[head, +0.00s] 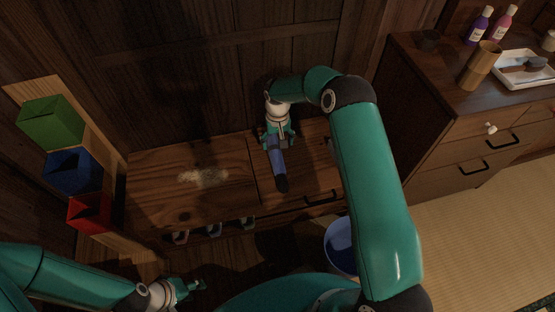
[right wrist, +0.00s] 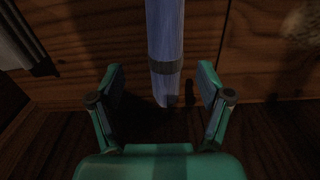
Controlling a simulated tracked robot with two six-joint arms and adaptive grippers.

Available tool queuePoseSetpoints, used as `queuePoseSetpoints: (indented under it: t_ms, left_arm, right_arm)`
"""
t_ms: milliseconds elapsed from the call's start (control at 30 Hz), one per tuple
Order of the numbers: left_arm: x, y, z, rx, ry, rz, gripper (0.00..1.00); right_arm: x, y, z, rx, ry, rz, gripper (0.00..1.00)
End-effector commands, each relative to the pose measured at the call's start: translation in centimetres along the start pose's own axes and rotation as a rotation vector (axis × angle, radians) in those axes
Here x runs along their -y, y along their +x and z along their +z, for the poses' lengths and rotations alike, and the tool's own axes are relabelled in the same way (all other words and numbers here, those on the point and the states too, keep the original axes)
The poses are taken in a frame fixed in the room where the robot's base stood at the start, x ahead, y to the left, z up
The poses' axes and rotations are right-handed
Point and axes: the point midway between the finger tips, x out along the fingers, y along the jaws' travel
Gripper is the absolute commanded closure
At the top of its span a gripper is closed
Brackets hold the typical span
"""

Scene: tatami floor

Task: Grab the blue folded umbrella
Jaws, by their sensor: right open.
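The blue folded umbrella (head: 278,165) shows over the low wooden cabinet, with a dark end toward the cabinet's front. It also shows in the right wrist view (right wrist: 165,45), with a dark band near its lower end. My right gripper (head: 278,139) is at the umbrella's far end. In the right wrist view my right gripper (right wrist: 161,84) is open, with its two fingers apart on either side of the umbrella's end and gaps on both sides. My left gripper (head: 198,286) is low at the left, away from the umbrella; its finger opening is unclear.
The low wooden cabinet (head: 150,190) has a pale patch on top and several small items along its front. Green (head: 52,122), blue (head: 72,171) and red (head: 90,212) boxes are on the left rack. A blue bin (head: 340,238) stands in front. A drawer chest (head: 430,75) is at right.

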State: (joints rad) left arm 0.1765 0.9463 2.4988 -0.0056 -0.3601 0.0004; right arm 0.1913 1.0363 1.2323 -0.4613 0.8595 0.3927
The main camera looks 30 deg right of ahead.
Motion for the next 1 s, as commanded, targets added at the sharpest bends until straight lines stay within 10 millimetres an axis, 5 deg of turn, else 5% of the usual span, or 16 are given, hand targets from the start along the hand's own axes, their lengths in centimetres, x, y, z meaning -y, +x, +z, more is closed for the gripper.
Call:
queuePoseSetpoints:
  t_ms: [633,900,1000]
  left_arm:
    - [0.5,1.3,0.0,0.000,0.000,0.000,0.60]
    - [0.5,1.3,0.0,0.000,0.000,0.000,0.60]
    - [0.5,1.3,0.0,0.000,0.000,0.000,0.60]
  right_arm:
    - [0.7,6.6,0.1,0.001,0.001,-0.001,0.22]
    - [0.7,7.0,0.0,-0.001,0.001,-0.001,0.22]
    - [0.7,7.0,0.0,-0.001,0.001,-0.001,0.35]
